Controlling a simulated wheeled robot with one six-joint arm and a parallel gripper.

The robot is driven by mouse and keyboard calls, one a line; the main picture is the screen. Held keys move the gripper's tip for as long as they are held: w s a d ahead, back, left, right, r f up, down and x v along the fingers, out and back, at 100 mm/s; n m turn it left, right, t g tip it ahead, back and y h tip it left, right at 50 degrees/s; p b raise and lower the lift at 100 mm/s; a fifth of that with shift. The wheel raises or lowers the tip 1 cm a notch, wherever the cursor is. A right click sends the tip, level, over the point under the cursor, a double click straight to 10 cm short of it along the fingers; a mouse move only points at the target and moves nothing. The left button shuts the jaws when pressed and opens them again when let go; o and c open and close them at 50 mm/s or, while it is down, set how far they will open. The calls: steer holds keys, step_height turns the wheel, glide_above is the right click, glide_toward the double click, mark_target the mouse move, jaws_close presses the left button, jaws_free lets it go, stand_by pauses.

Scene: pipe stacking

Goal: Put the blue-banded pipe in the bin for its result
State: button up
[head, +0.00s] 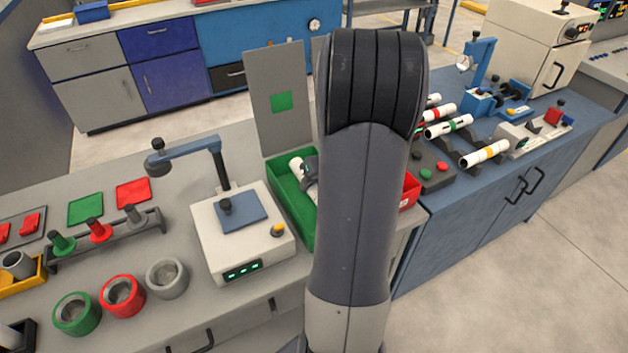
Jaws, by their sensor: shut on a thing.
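A white pipe (296,167) shows at the green bin (279,193), its end above the bin's inside. My gripper (307,172) is shut on this pipe, mostly hidden behind my own arm. Most of the pipe is covered, and I cannot make out a blue band on it. I cannot tell whether the pipe touches the bin floor. A red bin (411,190) shows only at its right edge, to the right of my arm. A tester (242,232) with green marks on its display stands left of the green bin.
Pipes with red (438,113), green (449,126) and yellow (485,153) bands lie on a rack at the right. A grey panel with a green square (281,102) stands behind the green bin. Ring gauges (122,296) and a plug holder (105,239) are at the left.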

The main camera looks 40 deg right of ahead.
steer(key=o, duration=1.2)
steer(key=p+v, duration=0.1)
steer(key=v, duration=1)
steer(key=shift+f, duration=0.1)
steer(key=b+x, duration=0.1)
steer(key=x, duration=1)
